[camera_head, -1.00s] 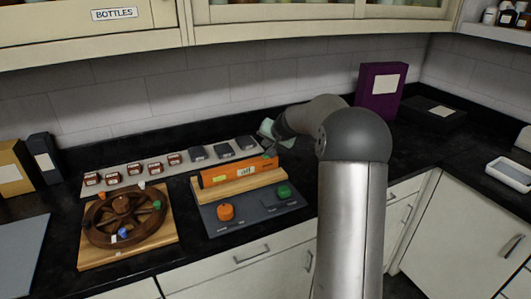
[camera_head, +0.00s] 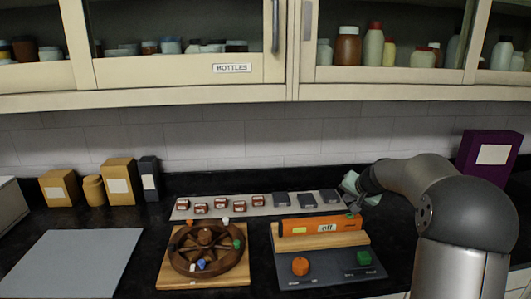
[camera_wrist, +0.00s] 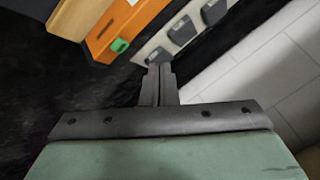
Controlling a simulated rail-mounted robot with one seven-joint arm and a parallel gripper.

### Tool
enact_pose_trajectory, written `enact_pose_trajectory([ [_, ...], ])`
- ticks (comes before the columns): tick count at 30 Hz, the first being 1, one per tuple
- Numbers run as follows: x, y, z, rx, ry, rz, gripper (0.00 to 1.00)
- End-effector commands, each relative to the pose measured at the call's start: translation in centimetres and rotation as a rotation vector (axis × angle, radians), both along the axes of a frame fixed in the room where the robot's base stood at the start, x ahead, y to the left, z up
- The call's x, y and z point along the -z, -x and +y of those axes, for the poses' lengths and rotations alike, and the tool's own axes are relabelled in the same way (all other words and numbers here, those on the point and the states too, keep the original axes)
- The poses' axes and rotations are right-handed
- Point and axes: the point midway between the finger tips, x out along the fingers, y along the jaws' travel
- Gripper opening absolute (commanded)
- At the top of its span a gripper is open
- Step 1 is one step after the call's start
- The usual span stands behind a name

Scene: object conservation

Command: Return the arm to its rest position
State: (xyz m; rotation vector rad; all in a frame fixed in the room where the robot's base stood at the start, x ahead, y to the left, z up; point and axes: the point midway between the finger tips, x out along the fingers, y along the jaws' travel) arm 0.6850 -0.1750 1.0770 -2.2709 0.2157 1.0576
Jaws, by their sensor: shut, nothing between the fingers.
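My gripper (camera_wrist: 158,72) is shut with nothing between its fingers in the wrist view. Dark counter and the end of the orange device lie beyond its fingertips. In the head view my arm rises at the right, bent over the counter, and the pale green gripper body (camera_head: 358,188) shows beside the right end of the orange device (camera_head: 322,225). The fingertips are hard to make out there. The orange device has a label reading "off" and rests on a wooden block (camera_head: 330,241).
A dark panel (camera_head: 325,271) holds an orange knob (camera_head: 300,266) and a green knob (camera_head: 364,258). A wooden wheel (camera_head: 207,249) sits at left. A strip (camera_head: 250,212) carries several small blocks behind. Boxes (camera_head: 118,181) stand at the back left, a purple box (camera_head: 490,155) at right. Cabinets hang above.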

Motion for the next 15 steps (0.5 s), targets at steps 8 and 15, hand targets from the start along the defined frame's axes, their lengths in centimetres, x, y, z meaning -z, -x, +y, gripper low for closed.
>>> enact_pose_trajectory([
  [8, 0.3, 15.4, 12.9, -0.278, 0.144, 0.261, 0.0],
  [15, 3.2, 32.1, 17.6, -0.472, 0.268, 0.488, 0.0],
])
